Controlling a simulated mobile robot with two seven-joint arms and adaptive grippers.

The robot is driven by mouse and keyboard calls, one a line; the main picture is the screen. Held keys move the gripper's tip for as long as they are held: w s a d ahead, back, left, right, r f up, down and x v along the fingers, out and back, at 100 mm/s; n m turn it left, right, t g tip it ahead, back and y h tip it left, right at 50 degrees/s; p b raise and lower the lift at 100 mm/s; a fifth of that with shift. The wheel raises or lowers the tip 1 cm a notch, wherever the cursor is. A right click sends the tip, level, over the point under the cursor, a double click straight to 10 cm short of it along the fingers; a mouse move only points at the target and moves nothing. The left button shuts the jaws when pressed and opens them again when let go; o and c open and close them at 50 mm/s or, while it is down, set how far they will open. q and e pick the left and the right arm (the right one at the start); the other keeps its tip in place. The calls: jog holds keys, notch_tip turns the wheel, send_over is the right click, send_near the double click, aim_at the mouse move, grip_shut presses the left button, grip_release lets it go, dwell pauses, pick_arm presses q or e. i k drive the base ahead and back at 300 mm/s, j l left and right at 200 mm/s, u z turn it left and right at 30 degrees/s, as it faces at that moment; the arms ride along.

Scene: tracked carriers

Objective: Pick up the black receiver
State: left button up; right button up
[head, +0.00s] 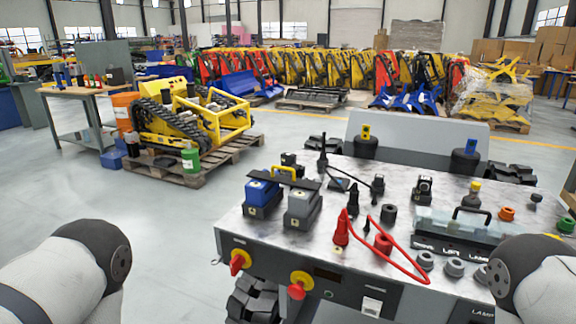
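Several small black devices stand on the marbled top of the carrier (320,235). Which one is the black receiver I cannot tell for sure. One small black box (424,188) stands right of the middle. Another black device (339,184) lies near the middle with a cable by it. A black piece with an upright stem (322,165) stands at the back, and a further dark block (290,160) is to its left. Only links of my two arms show, at the lower left and lower right corners. Neither gripper is in view.
A blue box (262,196) and a grey box (302,206) stand at the left of the top. A red cable (405,262) loops over the front edge. Red knobs (297,290) project from the front panel.

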aim_at(287, 160)
jog(key=i+j+z, duration=0.2)
jog(key=j, duration=0.15)
jog(key=i+j+z, duration=0.2)
jog(key=j, duration=0.15)
jog(key=i+j+z, duration=0.25)
jog(key=j, duration=0.15)
jog(key=j+z, duration=0.2)
jog(key=j, duration=0.2)
jog(key=i+j+z, duration=0.2)
jog(key=j, duration=0.25)
jog(key=j+z, duration=0.2)
jog(key=j, duration=0.2)
